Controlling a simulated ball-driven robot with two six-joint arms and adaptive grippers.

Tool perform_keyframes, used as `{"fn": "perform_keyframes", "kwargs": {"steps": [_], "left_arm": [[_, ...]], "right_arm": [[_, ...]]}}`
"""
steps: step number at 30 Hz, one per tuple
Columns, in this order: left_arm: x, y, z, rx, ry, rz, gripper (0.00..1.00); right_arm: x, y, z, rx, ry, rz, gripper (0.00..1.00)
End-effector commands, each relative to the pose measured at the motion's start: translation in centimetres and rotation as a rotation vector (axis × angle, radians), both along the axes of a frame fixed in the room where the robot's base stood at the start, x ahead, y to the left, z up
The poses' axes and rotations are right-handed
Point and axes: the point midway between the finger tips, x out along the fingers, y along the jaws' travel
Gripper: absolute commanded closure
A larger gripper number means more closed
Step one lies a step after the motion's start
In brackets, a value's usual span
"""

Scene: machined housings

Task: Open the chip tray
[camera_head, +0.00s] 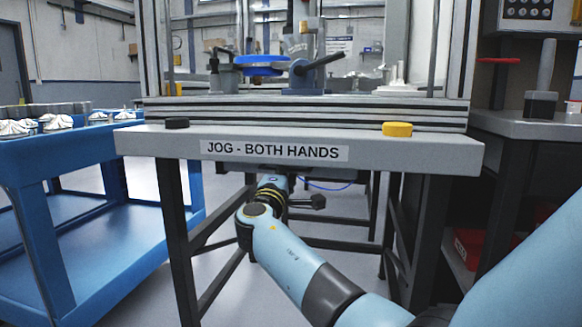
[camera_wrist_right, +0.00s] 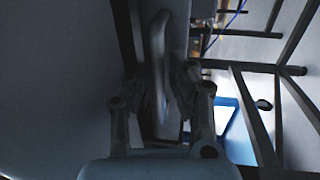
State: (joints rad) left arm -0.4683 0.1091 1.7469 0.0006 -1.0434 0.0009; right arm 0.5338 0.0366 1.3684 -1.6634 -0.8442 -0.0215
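The chip tray is not clearly seen in the head view; the front ledge marked "JOG - BOTH HANDS" (camera_head: 275,150) hides the space under the machine. My right arm reaches beneath that ledge, and its hand is mostly hidden there. In the right wrist view, my right gripper (camera_wrist_right: 162,85) has its two fingers apart. A pale upright bar, seemingly a tray handle (camera_wrist_right: 158,35), lies between them. The picture is dark, and I cannot tell whether the fingers touch the bar. My left gripper is not in view.
A blue cart (camera_head: 35,165) with metal parts on top stands at the left. Dark table legs (camera_head: 180,245) flank my arm. A yellow button (camera_head: 397,129) and a black button (camera_head: 177,123) sit on the ledge. A grey bench (camera_head: 530,125) stands at the right.

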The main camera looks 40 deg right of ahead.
Motion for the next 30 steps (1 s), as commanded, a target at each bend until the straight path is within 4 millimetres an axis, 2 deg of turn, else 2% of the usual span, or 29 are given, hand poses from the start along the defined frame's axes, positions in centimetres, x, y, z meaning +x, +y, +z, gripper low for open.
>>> {"fn": "perform_keyframes", "kwargs": {"steps": [7,12,30], "left_arm": [[-0.05,0.04,-0.07,0.0,0.001,0.0,0.6],[-0.04,0.03,-0.05,0.0,0.001,0.0,0.6],[-0.03,-0.02,-0.08,0.0,0.001,0.0,0.6]], "right_arm": [[-0.01,0.03,-0.07,0.001,0.001,0.0,0.8],[-0.01,0.02,-0.05,0.001,0.001,0.0,1.0],[-0.04,0.06,-0.2,0.002,0.002,0.0,1.0]]}}
